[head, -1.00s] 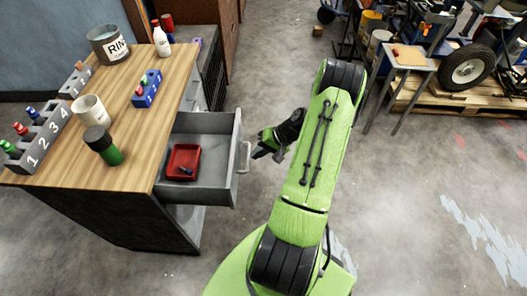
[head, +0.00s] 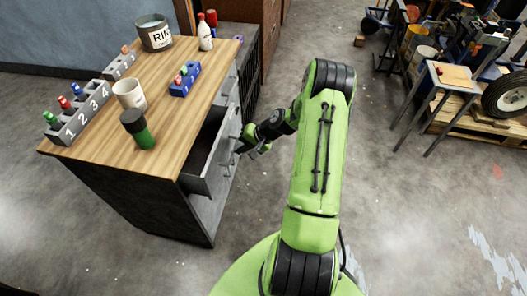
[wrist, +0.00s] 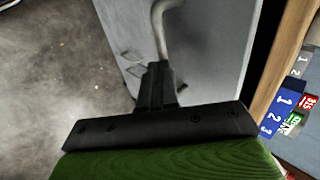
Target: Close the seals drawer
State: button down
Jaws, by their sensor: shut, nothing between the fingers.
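My gripper (head: 240,149) is at the drawer's front, beside the handle. In the wrist view its black fingers (wrist: 158,84) are shut together with nothing between them, close to the grey front panel (wrist: 205,50). Whether they touch the front or the handle I cannot tell. The red tray seen earlier in the drawer is hidden now.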

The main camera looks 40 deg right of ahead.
jog(key=w+a, duration=0.4)
jog(key=w, duration=0.1)
jog(key=w+a, duration=0.2)
jog(key=shift+w+b, duration=0.3)
jog(key=shift+w, duration=0.05)
jog(key=shift+r, duration=0.1)
